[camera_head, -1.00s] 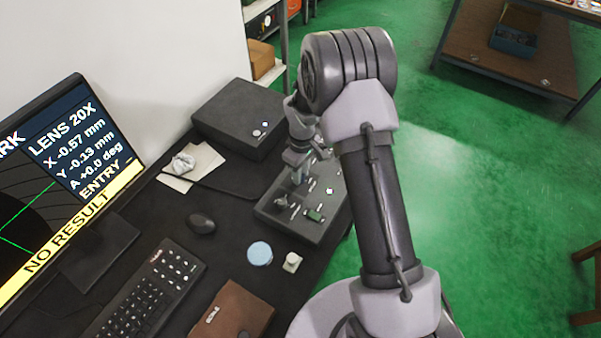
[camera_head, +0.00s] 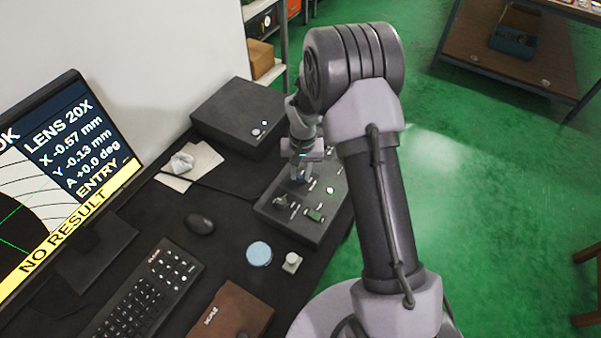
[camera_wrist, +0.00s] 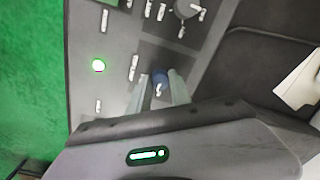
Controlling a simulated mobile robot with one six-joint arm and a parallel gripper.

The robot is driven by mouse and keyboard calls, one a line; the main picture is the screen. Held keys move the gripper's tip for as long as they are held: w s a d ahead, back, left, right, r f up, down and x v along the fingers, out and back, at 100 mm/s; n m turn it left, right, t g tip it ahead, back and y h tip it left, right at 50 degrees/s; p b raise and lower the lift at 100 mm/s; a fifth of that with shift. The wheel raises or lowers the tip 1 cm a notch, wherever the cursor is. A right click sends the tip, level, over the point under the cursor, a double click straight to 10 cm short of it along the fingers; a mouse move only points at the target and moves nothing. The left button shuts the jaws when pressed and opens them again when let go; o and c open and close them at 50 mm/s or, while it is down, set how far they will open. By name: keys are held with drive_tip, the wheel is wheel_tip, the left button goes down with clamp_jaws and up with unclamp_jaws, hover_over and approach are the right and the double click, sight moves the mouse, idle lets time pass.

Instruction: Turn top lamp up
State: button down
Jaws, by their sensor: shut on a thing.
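The control box (camera_head: 325,222) lies on the dark desk, with small knobs, switches and white labels too small to read. My gripper (camera_wrist: 159,88) is shut on a blue knob (camera_wrist: 160,77) on the panel, one finger at each side of it. In the head view the blue knob (camera_head: 299,177) shows just under my gripper (camera_head: 301,170). A green light (camera_wrist: 98,65) glows on the panel beside it. The monitor (camera_head: 75,150) reads OK at its top left and NO RESULT on a yellow band, with pale curved lines around a dark area.
A dark box (camera_head: 238,115) stands behind the control box. A mouse (camera_head: 200,223), a keyboard (camera_head: 148,300), a blue disc (camera_head: 259,253), a small pale piece (camera_head: 291,262) and a brown notebook (camera_head: 235,312) lie on the desk. Green floor is open to the right.

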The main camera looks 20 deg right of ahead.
sight(302, 176)
drive_tip(key=shift+m, duration=1.4)
drive_tip(key=c, duration=1.2)
unclamp_jaws()
drive_tip(key=r+p, duration=0.2)
drive_tip(key=r, duration=0.3)
drive_tip(key=r+p, duration=0.1)
drive_tip(key=r, duration=0.5)
drive_tip(key=r+p, duration=0.2)
drive_tip(key=r, duration=0.4)
drive_tip(key=shift+s+d+r+p, duration=0.15)
drive_tip(key=shift+d+r+p, duration=0.1)
drive_tip(key=shift+p, duration=0.1)
